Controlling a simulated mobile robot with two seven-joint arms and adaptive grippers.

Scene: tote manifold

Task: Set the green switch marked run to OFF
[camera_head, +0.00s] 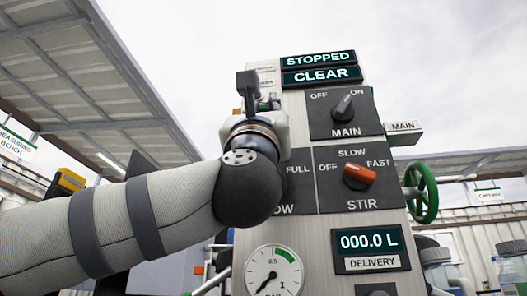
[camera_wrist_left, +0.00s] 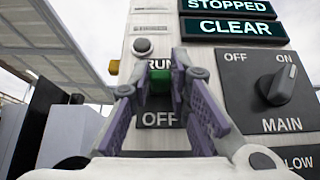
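The green switch (camera_wrist_left: 159,84) shows in the left wrist view on a dark plate, below the word RUN and above the word OFF. My left gripper (camera_wrist_left: 160,78) has its two purple-padded fingers drawn in close on either side of the switch, and they look shut on it. The switch's exact tilt is hard to tell because the fingers cover its sides. In the head view my left gripper (camera_head: 259,95) is at the panel's upper left edge, and the arm hides the switch. My right gripper is in neither view.
The panel displays read STOPPED (camera_head: 318,59) and CLEAR (camera_head: 321,75). A dark MAIN knob (camera_head: 344,106) and an orange STIR knob (camera_head: 359,175) sit to the right. A gauge (camera_head: 274,272) is below, and a green handwheel (camera_head: 424,192) stands at the panel's right side.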

